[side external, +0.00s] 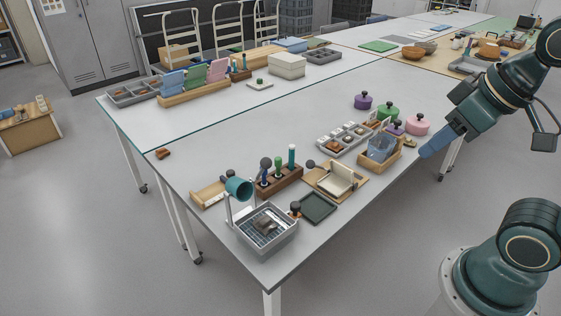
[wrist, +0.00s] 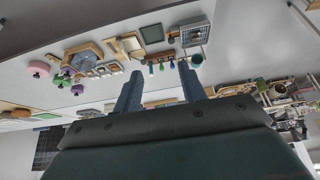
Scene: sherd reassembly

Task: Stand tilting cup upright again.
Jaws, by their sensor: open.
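The teal cup (side external: 238,188) sits tipped over on a white upright bracket at the edge of a grey tray (side external: 285,242), its round mouth facing the camera side. A grid and a brown piece lie in that tray. In the wrist view the cup (wrist: 197,60) is small, just beyond the right finger, beside the gridded tray (wrist: 195,34). My gripper (side external: 430,150) is high at the right, over the table's near right edge, well away from the cup. In the wrist view my gripper (wrist: 159,71) has its two blue fingers apart with nothing between them.
A wooden block with coloured-handled tools (side external: 279,180) stands just behind the cup. A dark green tray (side external: 318,207) and a wooden frame (side external: 335,180) lie to its right. A wooden holder (side external: 379,155) and coloured lidded pots (side external: 388,111) are farther right. The table's left middle is mostly clear.

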